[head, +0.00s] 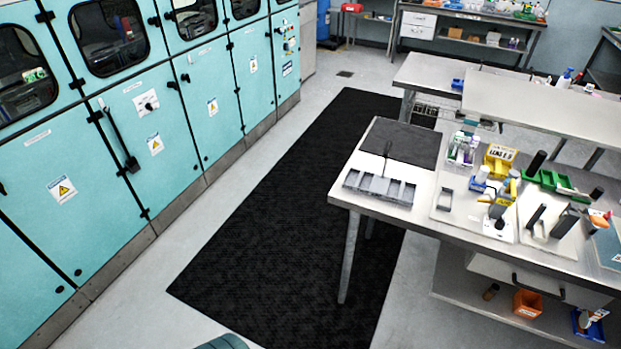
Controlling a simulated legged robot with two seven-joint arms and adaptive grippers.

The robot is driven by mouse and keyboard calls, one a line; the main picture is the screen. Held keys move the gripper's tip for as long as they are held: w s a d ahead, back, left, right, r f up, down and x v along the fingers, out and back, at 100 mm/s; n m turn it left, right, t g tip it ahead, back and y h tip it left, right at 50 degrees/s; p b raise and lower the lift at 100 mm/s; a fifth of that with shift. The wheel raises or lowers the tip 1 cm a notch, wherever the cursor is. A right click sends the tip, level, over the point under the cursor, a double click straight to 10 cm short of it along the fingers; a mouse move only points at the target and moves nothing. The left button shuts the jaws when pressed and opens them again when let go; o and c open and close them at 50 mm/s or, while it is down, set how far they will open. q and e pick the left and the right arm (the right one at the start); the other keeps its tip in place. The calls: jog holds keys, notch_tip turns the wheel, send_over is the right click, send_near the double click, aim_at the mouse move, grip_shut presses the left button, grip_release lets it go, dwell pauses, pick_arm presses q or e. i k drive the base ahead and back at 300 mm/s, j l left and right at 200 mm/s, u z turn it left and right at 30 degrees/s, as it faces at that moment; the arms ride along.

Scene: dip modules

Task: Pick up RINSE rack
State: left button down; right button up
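No rack with a readable RINSE label shows in the head view, so I cannot tell which thing is the RINSE rack. A low grey tray-like holder with several compartments (380,187) lies at the front left edge of the workbench. A small rack with bottles or tubes (463,149) stands further right on the bench. Through the far left cabinet window, small items, one green and white (34,75), show dimly. Neither of my grippers is in view.
Turquoise cabinets (170,125) with windows line the left. A black floor mat (270,220) runs between them and the metal workbench (346,203), leaving a clear aisle. A yellow bin (499,160) and other small items crowd the bench. An orange bin (527,303) sits on the lower shelf.

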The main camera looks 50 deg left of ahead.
aim_at(382, 188)
jog(key=u, duration=1.1)
jog(key=i+l+u, duration=0.1)
jog(key=i+l, duration=0.2)
jog(key=l, duration=0.15)
